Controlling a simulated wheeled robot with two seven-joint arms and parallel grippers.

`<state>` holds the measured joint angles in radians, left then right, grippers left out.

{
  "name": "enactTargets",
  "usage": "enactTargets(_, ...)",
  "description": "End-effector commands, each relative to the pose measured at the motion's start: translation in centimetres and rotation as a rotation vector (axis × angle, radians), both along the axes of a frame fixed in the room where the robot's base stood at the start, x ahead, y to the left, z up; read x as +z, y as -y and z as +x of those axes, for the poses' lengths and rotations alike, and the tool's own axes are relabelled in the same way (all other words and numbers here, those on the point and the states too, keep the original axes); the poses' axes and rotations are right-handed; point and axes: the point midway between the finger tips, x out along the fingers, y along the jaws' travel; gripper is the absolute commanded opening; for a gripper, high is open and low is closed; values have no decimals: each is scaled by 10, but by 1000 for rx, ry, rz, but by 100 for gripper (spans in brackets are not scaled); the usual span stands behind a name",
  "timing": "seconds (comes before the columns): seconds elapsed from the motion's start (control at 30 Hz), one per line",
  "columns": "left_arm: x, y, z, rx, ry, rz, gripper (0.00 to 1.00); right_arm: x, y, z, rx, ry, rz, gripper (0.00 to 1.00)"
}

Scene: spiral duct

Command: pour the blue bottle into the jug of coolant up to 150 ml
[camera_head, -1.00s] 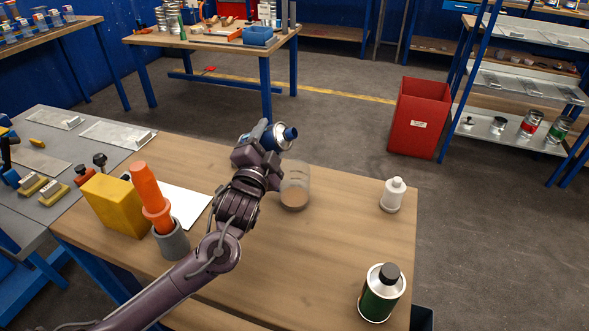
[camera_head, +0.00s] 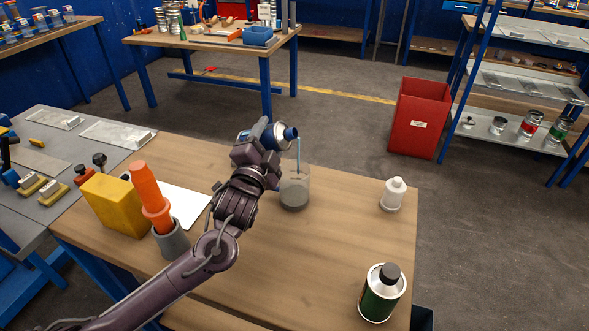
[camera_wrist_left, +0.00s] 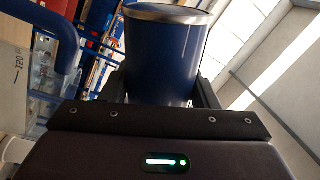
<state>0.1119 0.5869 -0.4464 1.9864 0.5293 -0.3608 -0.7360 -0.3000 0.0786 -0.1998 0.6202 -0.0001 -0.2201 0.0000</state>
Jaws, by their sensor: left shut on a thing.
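My left gripper (camera_head: 258,141) is shut on the blue bottle (camera_head: 282,137) and holds it tilted above the jug, its mouth pointing right. The bottle's blue body also fills the middle of the left wrist view (camera_wrist_left: 165,58), between the fingers. A thin blue stream (camera_head: 299,155) falls from the mouth into the clear jug (camera_head: 295,186). The jug stands upright on the wooden table (camera_head: 300,255) with greyish liquid in its lower part. Its scale marks are too small to read in the head view. My right gripper is not in view.
A white bottle (camera_head: 393,194) and a dark green can (camera_head: 381,292) stand on the table's right side. A yellow block (camera_head: 113,205) and an orange tool in a grey holder (camera_head: 171,240) stand at left. The table's middle is mostly clear.

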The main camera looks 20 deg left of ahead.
Motion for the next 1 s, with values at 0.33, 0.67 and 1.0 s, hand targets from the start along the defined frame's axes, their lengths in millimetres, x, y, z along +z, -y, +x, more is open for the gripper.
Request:
enactTargets(0.33,1,0,0,0,4,14,23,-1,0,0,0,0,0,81)
enactTargets(0.67,0,-1,0,0,4,36,23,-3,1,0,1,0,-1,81)
enactTargets(1.0,0,-1,0,0,5,54,23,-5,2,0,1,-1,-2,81)
